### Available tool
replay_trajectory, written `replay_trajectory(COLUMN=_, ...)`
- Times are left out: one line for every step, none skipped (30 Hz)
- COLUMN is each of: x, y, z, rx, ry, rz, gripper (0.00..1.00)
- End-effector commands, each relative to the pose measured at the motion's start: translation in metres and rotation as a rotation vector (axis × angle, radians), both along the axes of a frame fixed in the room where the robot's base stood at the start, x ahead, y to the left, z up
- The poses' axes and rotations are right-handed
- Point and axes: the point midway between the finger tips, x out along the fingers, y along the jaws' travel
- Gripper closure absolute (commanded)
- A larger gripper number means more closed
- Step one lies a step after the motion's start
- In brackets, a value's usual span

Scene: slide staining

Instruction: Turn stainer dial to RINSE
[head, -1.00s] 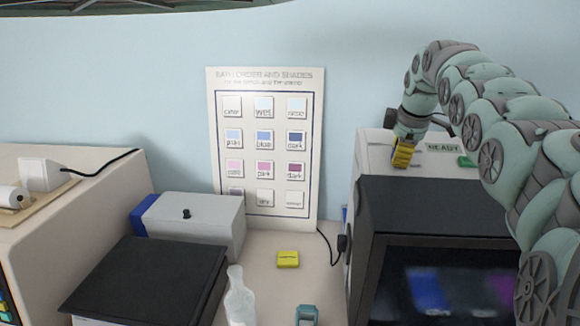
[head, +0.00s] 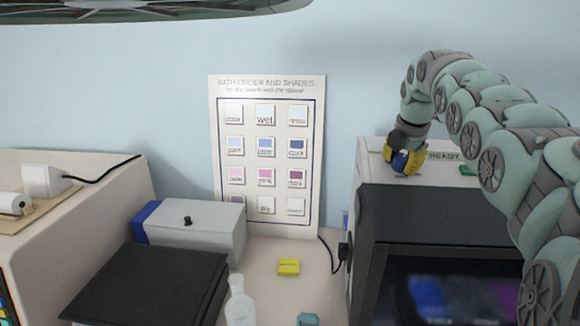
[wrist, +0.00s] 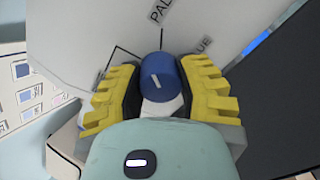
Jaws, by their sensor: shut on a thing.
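The stainer dial (wrist: 161,74) is a blue round knob with a short white mark on its face, in the wrist view's middle. My gripper (wrist: 159,80) has its yellow ridged fingers on either side of the dial and is shut on it. Around the dial the white panel has partly seen labels, one starting "PAL" and one ending "UE". I cannot read a RINSE label there. In the head view my gripper (head: 406,160) is at the stainer's (head: 462,178) pale top, left of the READY sign (head: 443,155); a blue patch shows between the yellow fingers.
A shade chart (head: 267,84) leans on the wall. A yellow block (head: 288,267) and a clear bottle (head: 239,304) stand on the bench left of the stainer. A grey box (head: 197,225) and a black-topped unit (head: 150,282) are further left.

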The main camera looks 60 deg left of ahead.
Motion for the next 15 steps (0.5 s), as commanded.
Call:
replay_trajectory(x=-0.0018, y=0.0013, z=-0.0004, rx=-0.009, ry=-0.010, rz=0.047, gripper=1.00)
replay_trajectory(x=-0.0019, y=0.0013, z=-0.0004, rx=-0.016, ry=-0.017, rz=0.073, gripper=1.00)
replay_trajectory(x=-0.0020, y=0.0013, z=-0.0005, rx=-0.025, ry=-0.029, rz=0.109, gripper=1.00)
replay_trajectory(x=-0.0021, y=0.0013, z=-0.0005, rx=-0.032, ry=-0.036, rz=0.135, gripper=1.00)
replay_trajectory(x=-0.0022, y=0.0012, z=-0.0005, rx=-0.038, ry=-0.044, rz=0.161, gripper=1.00)
replay_trajectory(x=-0.0021, y=0.0011, z=-0.0005, rx=-0.048, ry=-0.054, rz=0.195, gripper=1.00)
replay_trajectory(x=-0.0021, y=0.0010, z=-0.0006, rx=-0.055, ry=-0.061, rz=0.220, gripper=1.00)
replay_trajectory(x=-0.0020, y=0.0009, z=-0.0006, rx=-0.061, ry=-0.069, rz=0.246, gripper=1.00)
replay_trajectory(x=-0.0020, y=0.0007, z=-0.0006, rx=-0.069, ry=-0.078, rz=0.277, gripper=1.00)
replay_trajectory(x=-0.0020, y=0.0006, z=-0.0007, rx=-0.076, ry=-0.085, rz=0.301, gripper=1.00)
replay_trajectory(x=-0.0021, y=0.0006, z=-0.0007, rx=-0.082, ry=-0.092, rz=0.326, gripper=1.00)
replay_trajectory(x=-0.0023, y=0.0006, z=-0.0007, rx=-0.090, ry=-0.101, rz=0.356, gripper=1.00)
replay_trajectory(x=-0.0025, y=0.0006, z=-0.0007, rx=-0.095, ry=-0.107, rz=0.378, gripper=1.00)
replay_trajectory(x=-0.0027, y=0.0008, z=-0.0008, rx=-0.101, ry=-0.114, rz=0.398, gripper=1.00)
replay_trajectory(x=-0.0029, y=0.0008, z=-0.0008, rx=-0.108, ry=-0.122, rz=0.425, gripper=1.00)
